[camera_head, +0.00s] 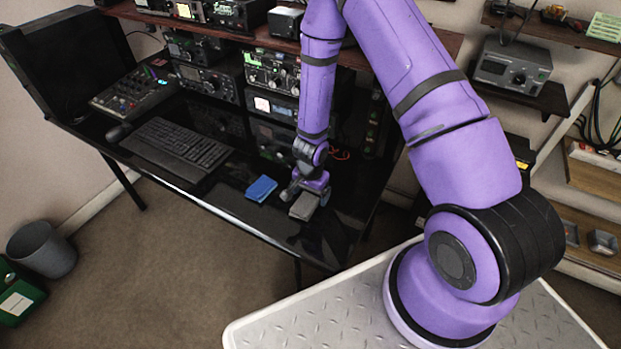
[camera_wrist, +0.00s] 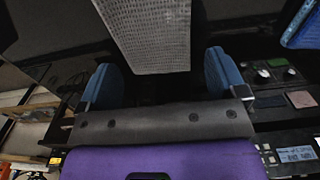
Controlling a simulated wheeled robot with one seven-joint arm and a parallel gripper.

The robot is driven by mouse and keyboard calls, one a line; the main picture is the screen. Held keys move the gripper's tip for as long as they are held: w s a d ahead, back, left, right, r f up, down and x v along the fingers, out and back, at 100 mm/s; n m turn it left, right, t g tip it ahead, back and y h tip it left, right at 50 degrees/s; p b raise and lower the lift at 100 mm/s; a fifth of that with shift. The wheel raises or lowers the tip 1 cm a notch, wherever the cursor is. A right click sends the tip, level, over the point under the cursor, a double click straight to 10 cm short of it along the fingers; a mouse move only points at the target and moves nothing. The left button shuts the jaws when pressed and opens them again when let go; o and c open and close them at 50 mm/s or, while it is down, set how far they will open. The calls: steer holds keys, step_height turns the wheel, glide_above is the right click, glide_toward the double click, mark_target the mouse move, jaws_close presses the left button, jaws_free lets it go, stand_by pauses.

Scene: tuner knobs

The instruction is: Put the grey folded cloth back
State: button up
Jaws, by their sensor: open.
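The grey folded cloth (camera_head: 304,206) lies on the glossy black desk near its front edge. In the wrist view the cloth (camera_wrist: 150,36) is a textured grey rectangle at the top centre, cut off by the frame. My gripper (camera_head: 310,190) is low over the desk, right beside the cloth in the head view. In the wrist view my gripper (camera_wrist: 160,72) is open, its two blue fingers spread wide. The cloth shows beyond the fingertips, within their width. I cannot tell whether they touch it. Nothing is held.
A blue folded cloth (camera_head: 261,188) lies just left of the grey one; it also shows in the wrist view (camera_wrist: 303,27). A black keyboard (camera_head: 177,148) is farther left. Stacked radio units (camera_head: 271,72) stand behind. The desk's front right part (camera_head: 325,238) is bare.

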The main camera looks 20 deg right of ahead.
step_height(320, 180, up, 11)
step_height(320, 180, up, 15)
steer(key=n+t+y, duration=0.1)
steer(key=n+y, duration=0.1)
steer(key=n, duration=0.1)
glide_above(311, 195)
steer(key=a, duration=0.3)
steer(key=s+r+n+t+y, duration=0.15)
steer(key=s+r, duration=0.25)
steer(key=r, duration=0.7)
steer(key=s+d+r+n+t+h, duration=0.1)
steer(key=s+d+r+n, duration=0.2)
steer(key=s+r, duration=0.5)
steer(key=s+d+r+n+t+h, duration=0.1)
steer(key=s+d+r+n+h, duration=0.1)
steer(key=s+r, duration=0.6)
steer(key=s+d+n, duration=0.1)
steer(key=s+d, duration=0.1)
steer(key=s, duration=0.1)
steer(key=shift+t, duration=0.35)
steer(key=shift+h, duration=0.25)
